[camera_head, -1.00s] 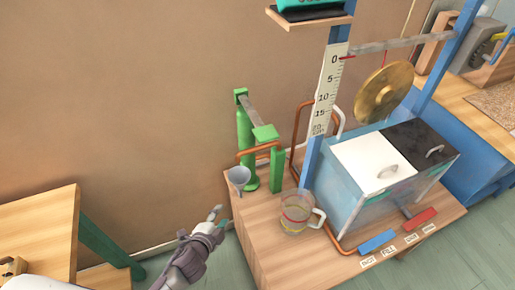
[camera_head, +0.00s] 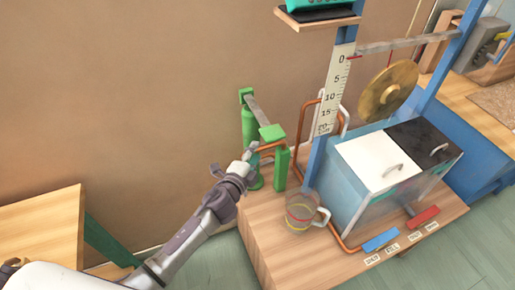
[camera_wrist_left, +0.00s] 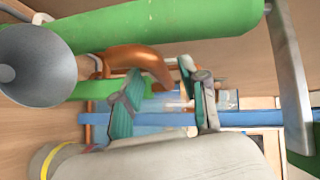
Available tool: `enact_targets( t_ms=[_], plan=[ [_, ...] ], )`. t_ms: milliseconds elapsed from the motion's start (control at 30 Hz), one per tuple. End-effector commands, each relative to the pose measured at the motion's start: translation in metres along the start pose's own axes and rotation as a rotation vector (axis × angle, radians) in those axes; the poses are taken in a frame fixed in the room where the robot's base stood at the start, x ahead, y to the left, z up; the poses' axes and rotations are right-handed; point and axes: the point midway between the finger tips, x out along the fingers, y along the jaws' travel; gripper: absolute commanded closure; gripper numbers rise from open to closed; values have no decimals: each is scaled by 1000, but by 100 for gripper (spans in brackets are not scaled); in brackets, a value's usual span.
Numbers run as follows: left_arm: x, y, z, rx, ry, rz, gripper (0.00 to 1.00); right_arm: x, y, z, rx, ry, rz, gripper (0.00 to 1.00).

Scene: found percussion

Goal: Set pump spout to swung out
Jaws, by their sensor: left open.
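The pump is green, with two posts and a grey handle bar, and stands at the back left of the wooden bench. Its copper spout (camera_head: 274,146) runs across between the posts and also shows in the left wrist view (camera_wrist_left: 145,62). My left gripper (camera_head: 252,156) is at the spout's left end. In the left wrist view its teal-padded fingers (camera_wrist_left: 162,98) are apart, with the copper bend just beyond them. I cannot tell whether they touch it. The gripper hides part of the spout in the head view. My right gripper is not in view.
A grey funnel (camera_wrist_left: 38,65) is close by on the left in the wrist view. A clear jug (camera_head: 302,210) stands at the bench front, left of the tank with its white lid (camera_head: 375,162). The wall (camera_head: 130,90) is close behind the pump.

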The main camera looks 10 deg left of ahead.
Motion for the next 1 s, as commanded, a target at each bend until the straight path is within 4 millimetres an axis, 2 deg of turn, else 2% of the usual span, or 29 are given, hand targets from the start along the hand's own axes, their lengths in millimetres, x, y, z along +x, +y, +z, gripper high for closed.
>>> enact_targets(
  t_ms=[100,200,533,567,800,1000],
  plan=[
    [16,0,0,-1,1,-1,57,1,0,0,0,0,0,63],
    [23,0,0,1,0,-1,57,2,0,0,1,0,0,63],
    [27,0,0,0,0,0,57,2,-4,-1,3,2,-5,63],
    [27,0,0,0,0,0,58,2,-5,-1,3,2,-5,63],
    [27,0,0,0,0,0,98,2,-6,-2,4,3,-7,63],
    [27,1,0,0,0,1,100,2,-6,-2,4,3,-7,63]
  ],
)
